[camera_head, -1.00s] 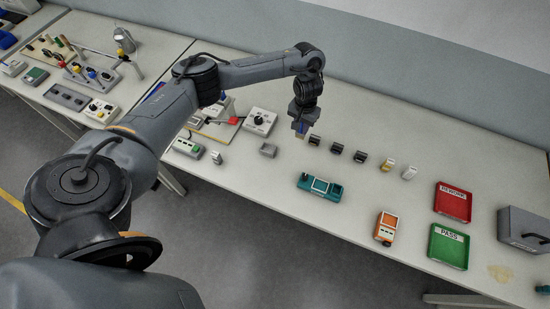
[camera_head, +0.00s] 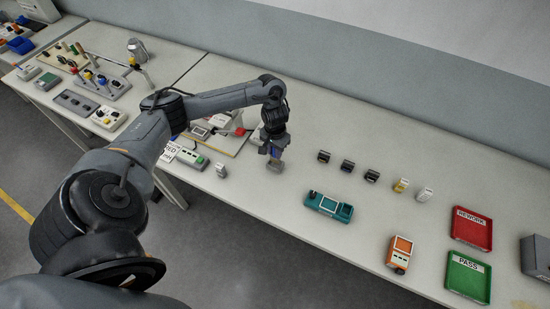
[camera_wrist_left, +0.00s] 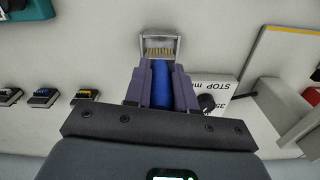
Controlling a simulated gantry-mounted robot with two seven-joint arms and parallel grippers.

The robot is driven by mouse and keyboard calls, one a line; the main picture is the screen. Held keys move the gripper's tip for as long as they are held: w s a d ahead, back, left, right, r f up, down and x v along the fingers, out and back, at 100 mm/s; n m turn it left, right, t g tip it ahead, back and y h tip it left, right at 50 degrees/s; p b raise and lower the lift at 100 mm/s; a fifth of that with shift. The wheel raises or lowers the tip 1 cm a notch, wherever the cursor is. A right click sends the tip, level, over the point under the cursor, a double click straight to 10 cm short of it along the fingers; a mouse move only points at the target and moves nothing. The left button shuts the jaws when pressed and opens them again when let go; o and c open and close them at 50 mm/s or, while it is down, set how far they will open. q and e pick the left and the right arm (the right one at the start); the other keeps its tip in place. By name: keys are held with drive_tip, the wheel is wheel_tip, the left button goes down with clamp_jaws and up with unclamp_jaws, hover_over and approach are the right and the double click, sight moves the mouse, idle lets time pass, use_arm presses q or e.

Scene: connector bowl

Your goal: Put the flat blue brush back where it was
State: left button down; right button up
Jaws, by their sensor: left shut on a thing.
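My left gripper (camera_head: 274,152) is shut on the flat blue brush. In the left wrist view the blue handle (camera_wrist_left: 161,84) sits between the fingers (camera_wrist_left: 161,92), and tan bristles point away from the gripper. A small grey holder (camera_wrist_left: 175,39) lies directly around or behind the bristle end. In the head view the gripper is right above this grey holder (camera_head: 275,167), and the brush is mostly hidden. I cannot tell whether the bristles are inside the holder or only over it. My right gripper is not in view.
A teal device (camera_head: 329,206) and an orange meter (camera_head: 400,254) stand in front to the right. Several small connectors (camera_head: 347,167) form a row on the right. Red (camera_head: 471,229) and green (camera_head: 468,277) trays are farther right.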

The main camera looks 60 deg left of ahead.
use_arm(q)
drive_tip(key=shift+f, duration=2)
drive_tip(key=c, duration=0.9)
unclamp_jaws()
drive_tip(key=shift+f, duration=0.15)
drive_tip(key=shift+c, duration=0.2)
